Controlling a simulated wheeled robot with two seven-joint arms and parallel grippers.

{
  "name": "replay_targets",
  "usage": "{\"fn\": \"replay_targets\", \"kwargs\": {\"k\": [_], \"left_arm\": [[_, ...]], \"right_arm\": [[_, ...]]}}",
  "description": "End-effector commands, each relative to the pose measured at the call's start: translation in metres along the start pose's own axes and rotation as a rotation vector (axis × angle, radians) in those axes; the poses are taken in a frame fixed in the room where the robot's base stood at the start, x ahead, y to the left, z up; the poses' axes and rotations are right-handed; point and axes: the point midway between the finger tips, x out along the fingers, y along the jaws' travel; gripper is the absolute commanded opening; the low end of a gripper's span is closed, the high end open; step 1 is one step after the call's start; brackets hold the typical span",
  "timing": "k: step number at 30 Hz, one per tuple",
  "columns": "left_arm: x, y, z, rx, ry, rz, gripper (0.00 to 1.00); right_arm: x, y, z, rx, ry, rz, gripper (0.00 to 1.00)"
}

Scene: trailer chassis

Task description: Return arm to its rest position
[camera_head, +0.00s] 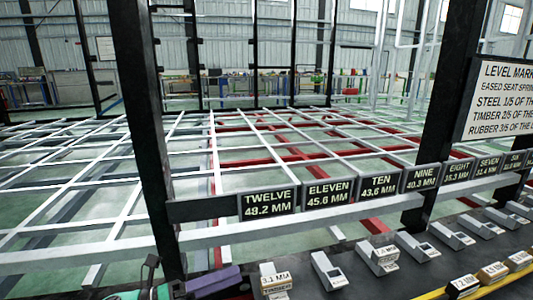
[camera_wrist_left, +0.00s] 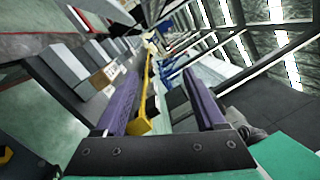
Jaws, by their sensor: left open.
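My left gripper (camera_head: 208,283) shows at the bottom edge of the head view, left of centre, as purple fingers with a green part beside them. Most of it is cut off by the frame. In the left wrist view its two purple fingers (camera_wrist_left: 160,88) stand apart with nothing held between them. A yellow edge strip (camera_wrist_left: 145,105) shows in the gap behind them. It cannot be told whether the fingers touch anything. My right arm and gripper are not in view.
A dark shelf carries several grey blocks (camera_head: 329,271) and a block marked 3.1 MM (camera_head: 275,278) near the left gripper. Dark posts (camera_head: 143,130) and a rail of number labels (camera_head: 328,194) stand behind it. The trailer chassis frame (camera_head: 90,170) spreads beyond.

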Motion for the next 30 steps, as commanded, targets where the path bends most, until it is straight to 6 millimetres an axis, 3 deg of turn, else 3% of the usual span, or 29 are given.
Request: {"fn": "replay_targets", "kwargs": {"k": [2, 5, 6, 9, 13, 17, 19, 23, 26, 30], "left_arm": [[0.0, 0.022, -0.009, -0.369, -0.205, -0.047, 0.72], [-0.018, 0.076, -0.032, -0.949, -0.509, -0.077, 0.72], [-0.026, 0.098, -0.049, -1.164, -0.616, -0.08, 0.72], [-0.043, 0.139, -0.095, -1.569, -0.809, -0.077, 0.72], [-0.055, 0.169, -0.159, -1.97, -0.989, -0.067, 0.72], [-0.06, 0.181, -0.222, -2.31, -1.134, -0.055, 0.72], [-0.066, 0.173, -0.225, -2.336, -1.192, -0.005, 0.72], [-0.088, 0.179, -0.23, -2.291, -1.296, 0.116, 0.72], [-0.111, 0.18, -0.236, -2.257, -1.386, 0.218, 0.72], [-0.154, 0.17, -0.245, -2.196, -1.536, 0.389, 0.72]], "right_arm": [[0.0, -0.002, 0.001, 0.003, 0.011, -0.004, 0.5], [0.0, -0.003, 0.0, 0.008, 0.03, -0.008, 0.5], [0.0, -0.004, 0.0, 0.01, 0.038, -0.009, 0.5], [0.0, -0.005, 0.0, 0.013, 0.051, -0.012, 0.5], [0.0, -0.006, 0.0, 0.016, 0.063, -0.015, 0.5], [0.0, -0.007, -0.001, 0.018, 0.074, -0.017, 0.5], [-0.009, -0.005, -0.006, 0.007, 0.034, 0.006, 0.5], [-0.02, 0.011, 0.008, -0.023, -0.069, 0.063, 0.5], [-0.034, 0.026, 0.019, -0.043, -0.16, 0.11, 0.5], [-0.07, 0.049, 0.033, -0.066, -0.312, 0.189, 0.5]]}}
